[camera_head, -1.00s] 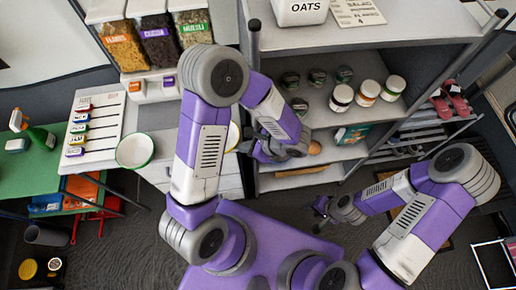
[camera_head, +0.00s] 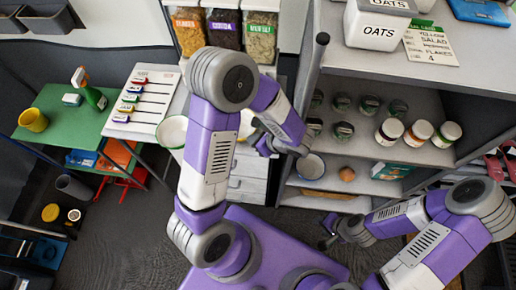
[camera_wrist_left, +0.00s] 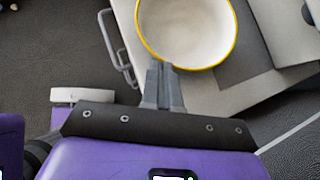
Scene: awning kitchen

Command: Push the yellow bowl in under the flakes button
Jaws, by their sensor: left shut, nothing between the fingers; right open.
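The yellow bowl is white inside with a yellow rim. In the head view only a sliver of the bowl (camera_head: 247,122) shows beside my left arm on the counter. In the left wrist view the bowl (camera_wrist_left: 190,30) is large, at the top. My left gripper (camera_head: 268,148) is shut and empty. Its fingertips (camera_wrist_left: 161,68) are right at the near rim in the wrist view; I cannot tell whether they touch. The flakes dispenser (camera_head: 188,30), with an orange label, is the leftmost of three. Its button is hidden behind my left arm. My right gripper (camera_head: 328,232) is open and empty above the floor.
A green-rimmed bowl (camera_head: 172,132) stands left of my left arm. A shelf unit (camera_head: 330,45) with jars (camera_head: 390,130) and a blue-rimmed bowl (camera_head: 312,167) rises on the right. A green table (camera_head: 68,130) with a yellow cup (camera_head: 33,120) is at far left.

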